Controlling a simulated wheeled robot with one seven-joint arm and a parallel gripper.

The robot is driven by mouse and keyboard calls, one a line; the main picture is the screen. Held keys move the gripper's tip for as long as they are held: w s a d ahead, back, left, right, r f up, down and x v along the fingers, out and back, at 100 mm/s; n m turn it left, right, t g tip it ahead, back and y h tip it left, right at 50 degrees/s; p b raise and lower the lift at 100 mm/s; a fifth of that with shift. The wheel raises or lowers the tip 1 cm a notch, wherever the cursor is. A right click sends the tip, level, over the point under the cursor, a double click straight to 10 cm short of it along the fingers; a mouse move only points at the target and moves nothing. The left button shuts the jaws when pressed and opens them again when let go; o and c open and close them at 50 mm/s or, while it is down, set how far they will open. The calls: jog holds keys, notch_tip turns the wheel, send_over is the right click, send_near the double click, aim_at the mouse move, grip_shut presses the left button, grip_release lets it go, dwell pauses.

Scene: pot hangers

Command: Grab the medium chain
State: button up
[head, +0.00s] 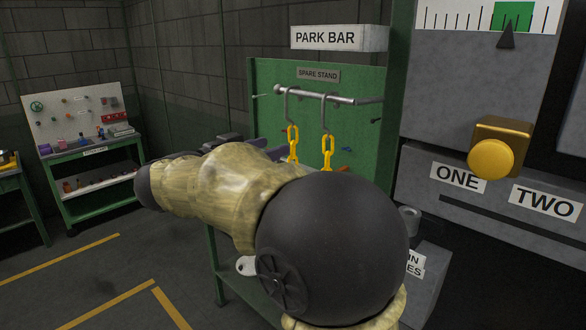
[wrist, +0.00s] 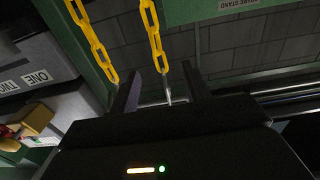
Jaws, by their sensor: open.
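Two yellow chains, left (head: 292,141) and right (head: 327,151), hang from grey hooks on the bar of the spare stand in the head view. My arm hides their lower parts, so I cannot tell which is the medium chain. In the wrist view, which is turned over, my gripper (wrist: 160,72) is open, its two dark fingers apart. One yellow chain (wrist: 152,35) and its grey hook show in line with the gap between the fingers. Whether it lies fully inside the gap is unclear. The other chain (wrist: 95,42) passes to the left, outside the fingers.
The green spare stand board (head: 350,128) with its bar (head: 340,98) is behind the chains. To the right is a grey machine with a yellow knob (head: 491,158) and labels ONE and TWO. A tool bench (head: 95,165) stands far left. The floor at left is clear.

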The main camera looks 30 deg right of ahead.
aim_at(299, 140)
jog(key=p+x, duration=0.1)
jog(key=x, duration=0.3)
jog(key=shift+f+p+x, duration=0.2)
jog(key=shift+p+x, duration=0.5)
jog(key=shift+x, duration=0.65)
jog(key=shift+f+p+x, duration=0.25)
jog(key=shift+p+x, duration=0.45)
jog(key=shift+x, duration=0.65)
jog(key=shift+s, duration=0.1)
grip_shut()
